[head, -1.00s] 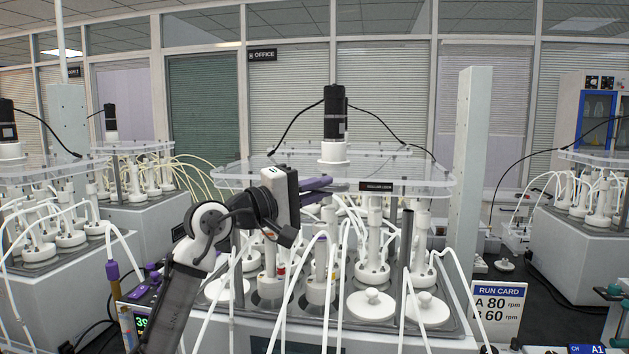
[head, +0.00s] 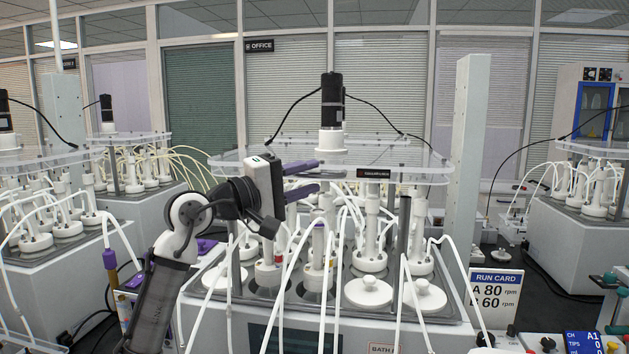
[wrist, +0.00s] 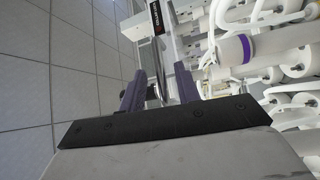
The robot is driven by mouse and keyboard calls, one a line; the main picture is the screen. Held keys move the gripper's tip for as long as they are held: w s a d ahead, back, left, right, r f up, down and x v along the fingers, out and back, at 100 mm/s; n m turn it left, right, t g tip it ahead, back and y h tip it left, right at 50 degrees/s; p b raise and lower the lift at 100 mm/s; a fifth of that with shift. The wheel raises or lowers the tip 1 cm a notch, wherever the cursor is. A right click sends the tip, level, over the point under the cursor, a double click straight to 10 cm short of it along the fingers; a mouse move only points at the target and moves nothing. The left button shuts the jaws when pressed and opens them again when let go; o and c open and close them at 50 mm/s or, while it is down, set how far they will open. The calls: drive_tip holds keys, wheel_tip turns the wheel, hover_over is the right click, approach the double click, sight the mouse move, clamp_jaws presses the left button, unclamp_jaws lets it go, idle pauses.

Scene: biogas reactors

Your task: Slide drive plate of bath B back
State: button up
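The drive plate (head: 420,166) is a clear sheet across the top of the middle bath (head: 345,330), whose front label reads "BATH" and is cut off. A black motor (head: 332,100) in a white collar stands on the plate. A dark label (head: 373,174) sits on its front edge; it also shows in the wrist view (wrist: 157,18). My gripper (head: 316,177) is open at the plate's front edge, left of the label. One purple finger is higher than the other. In the wrist view my gripper (wrist: 160,88) has the plate's edge lined up between its fingers; contact cannot be told.
White bottles with tubes (head: 368,245) stand below the plate, and thin white tubes loop in front. A tall pale post (head: 468,160) stands at the right. A run card (head: 496,295) is at the front right. Similar baths stand left and right.

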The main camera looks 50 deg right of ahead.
drive_tip(key=b+v, duration=0.3)
drive_tip(key=v, duration=0.8)
drive_tip(key=shift+a, duration=0.15)
